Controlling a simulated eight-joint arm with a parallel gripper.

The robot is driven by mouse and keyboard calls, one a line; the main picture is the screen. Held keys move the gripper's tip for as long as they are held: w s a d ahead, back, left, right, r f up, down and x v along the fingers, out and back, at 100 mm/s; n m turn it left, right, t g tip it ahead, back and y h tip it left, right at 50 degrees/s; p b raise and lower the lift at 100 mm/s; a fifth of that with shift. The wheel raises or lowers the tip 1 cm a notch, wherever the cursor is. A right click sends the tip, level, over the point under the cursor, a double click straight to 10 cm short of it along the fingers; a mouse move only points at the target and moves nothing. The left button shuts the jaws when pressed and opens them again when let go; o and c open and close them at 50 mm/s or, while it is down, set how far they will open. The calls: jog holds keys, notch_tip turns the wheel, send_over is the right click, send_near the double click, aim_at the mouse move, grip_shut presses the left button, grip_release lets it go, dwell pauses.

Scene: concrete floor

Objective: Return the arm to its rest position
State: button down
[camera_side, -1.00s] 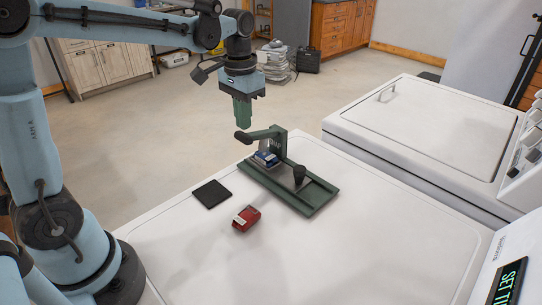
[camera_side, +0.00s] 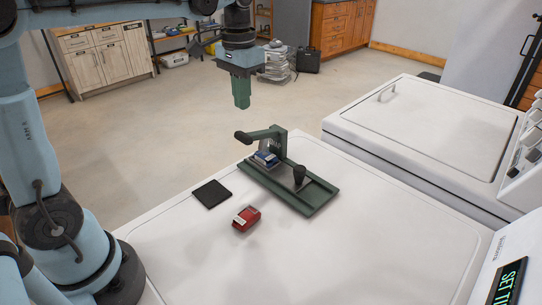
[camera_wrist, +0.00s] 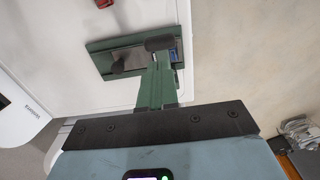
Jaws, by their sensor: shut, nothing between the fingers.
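My gripper (camera_side: 241,102) hangs in the air above and behind the green press-like fixture, with its green fingers together and empty. In the wrist view the closed fingers (camera_wrist: 160,62) point toward the fixture, with clear air between as the side view shows. The green fixture (camera_side: 316,197) sits on the white worktop, with a dark-ended lever (camera_side: 262,135) and a black knob (camera_side: 299,174). A small blue and white item (camera_side: 265,158) sits in it under the lever. The fixture also shows in the wrist view (camera_wrist: 97,46), partly hidden by my fingers.
A red item (camera_side: 246,218) and a flat black square (camera_side: 211,194) lie on the white worktop (camera_side: 330,255) left of the fixture. A white lidded appliance (camera_side: 425,125) stands at the right. The air around my gripper is free.

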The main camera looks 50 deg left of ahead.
jog(key=s+d+f+t, duration=0.4)
jog(key=s+f+t, duration=0.2)
jog(key=s, duration=0.4)
jog(key=shift+d+t, duration=0.35)
jog(key=shift+t, duration=0.25)
jog(key=shift+s, duration=0.1)
dwell(0.5)
